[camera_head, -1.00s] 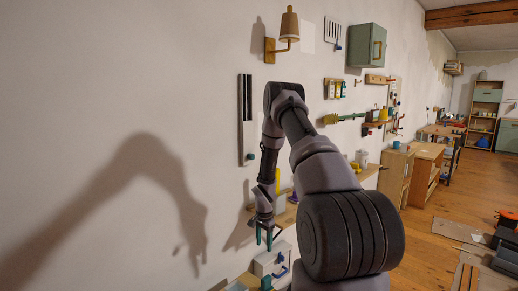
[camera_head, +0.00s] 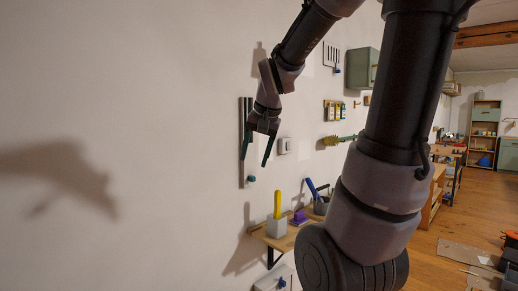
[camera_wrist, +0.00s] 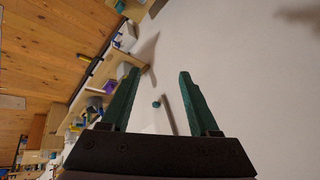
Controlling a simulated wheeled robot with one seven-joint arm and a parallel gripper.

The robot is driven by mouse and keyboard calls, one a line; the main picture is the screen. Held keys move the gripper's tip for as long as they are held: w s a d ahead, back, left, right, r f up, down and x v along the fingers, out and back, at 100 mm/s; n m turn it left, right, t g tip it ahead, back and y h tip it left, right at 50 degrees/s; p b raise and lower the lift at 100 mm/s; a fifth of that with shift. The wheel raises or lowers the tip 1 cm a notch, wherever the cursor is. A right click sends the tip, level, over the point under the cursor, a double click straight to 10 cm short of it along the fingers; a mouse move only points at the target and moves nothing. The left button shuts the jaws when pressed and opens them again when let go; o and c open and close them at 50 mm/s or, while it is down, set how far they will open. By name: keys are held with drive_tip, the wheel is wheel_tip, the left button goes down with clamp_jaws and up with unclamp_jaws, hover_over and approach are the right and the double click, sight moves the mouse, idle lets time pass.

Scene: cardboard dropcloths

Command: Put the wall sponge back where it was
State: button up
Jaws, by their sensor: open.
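My gripper (camera_head: 256,160) is open and empty in front of the wall, its dark green fingers pointing down. In the wrist view its fingers (camera_wrist: 159,75) stand apart with nothing between their tips. I cannot tell for certain which thing is the wall sponge. A small purple block (camera_head: 299,216) sits on the wooden wall shelf (camera_head: 271,241), below and right of my gripper, and may be it. A dark vertical wall strip (camera_head: 242,172) is partly hidden behind my gripper, with a small teal knob (camera_head: 251,179) near its lower end. The knob also shows in the wrist view (camera_wrist: 156,104).
A grey cup (camera_head: 277,228) with a yellow-handled tool stands on the shelf, near a holder with a blue handle (camera_head: 311,187). A white wall box (camera_head: 285,146) is right of my gripper. A green cabinet (camera_head: 358,69) hangs higher. The wall to the left is bare.

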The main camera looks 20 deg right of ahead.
drive_tip(key=s+a+r+n+t, duration=0.1)
drive_tip(key=s+a+r, duration=0.1)
drive_tip(key=s, duration=0.3)
drive_tip(key=s+a+r+n+y, duration=0.1)
drive_tip(key=s, duration=0.5)
drive_tip(key=shift+s+a+r+t, duration=0.2)
drive_tip(key=shift+a+r+t, duration=0.2)
idle(0.4)
